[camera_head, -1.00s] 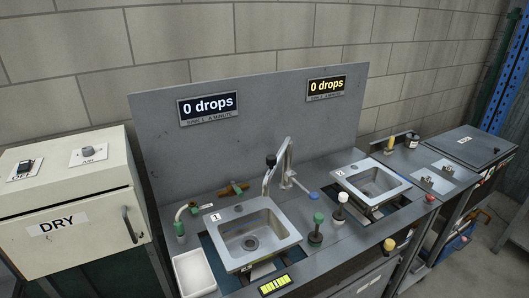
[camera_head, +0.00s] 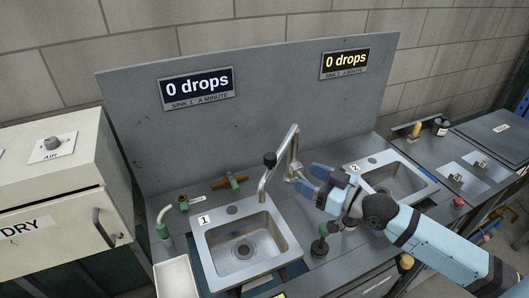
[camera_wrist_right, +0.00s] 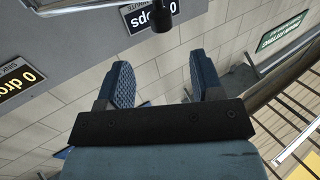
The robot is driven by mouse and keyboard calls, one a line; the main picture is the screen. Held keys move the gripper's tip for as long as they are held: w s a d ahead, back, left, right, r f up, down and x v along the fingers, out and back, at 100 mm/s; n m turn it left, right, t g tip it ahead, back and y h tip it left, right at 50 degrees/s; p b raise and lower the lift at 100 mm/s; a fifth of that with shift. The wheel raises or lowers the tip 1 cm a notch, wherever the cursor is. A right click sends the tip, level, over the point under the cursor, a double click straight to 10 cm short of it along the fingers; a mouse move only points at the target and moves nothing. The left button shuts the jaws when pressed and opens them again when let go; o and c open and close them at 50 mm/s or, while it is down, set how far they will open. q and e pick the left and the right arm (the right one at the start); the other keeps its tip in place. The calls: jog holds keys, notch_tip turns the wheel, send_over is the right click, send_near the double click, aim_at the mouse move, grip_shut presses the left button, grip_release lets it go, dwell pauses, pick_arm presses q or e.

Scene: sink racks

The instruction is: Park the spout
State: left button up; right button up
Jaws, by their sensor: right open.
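The metal spout (camera_head: 294,150) stands between the two sinks, with a black knob (camera_head: 270,159) near its bend. Its outlet end hangs down over the back right edge of sink 1 (camera_head: 211,242). My right gripper (camera_head: 313,179) reaches in from the right, just right of the spout's base area, between the spout and sink 2 (camera_head: 424,184). Its blue fingers are apart, with nothing between them. It also shows open in the right wrist view (camera_wrist_right: 162,82), where a black knob (camera_wrist_right: 165,15) appears beyond the fingertips at the top. My left gripper is out of view.
The grey back panel (camera_head: 250,115) rises behind, with two signs reading 0 drops. A green-based plunger-like handle (camera_head: 320,246) stands below my gripper. A white tray (camera_head: 176,278) is at the front left. A DRY cabinet (camera_head: 60,190) stands at the left.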

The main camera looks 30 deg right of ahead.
aim_at(266, 158)
jog(key=p+x, duration=0.3)
jog(key=x, duration=0.9)
jog(key=shift+w+a, duration=0.15)
jog(key=shift+w, duration=0.05)
jog(key=shift+w+a, duration=0.2)
jog(key=shift+w, duration=0.15)
grip_shut()
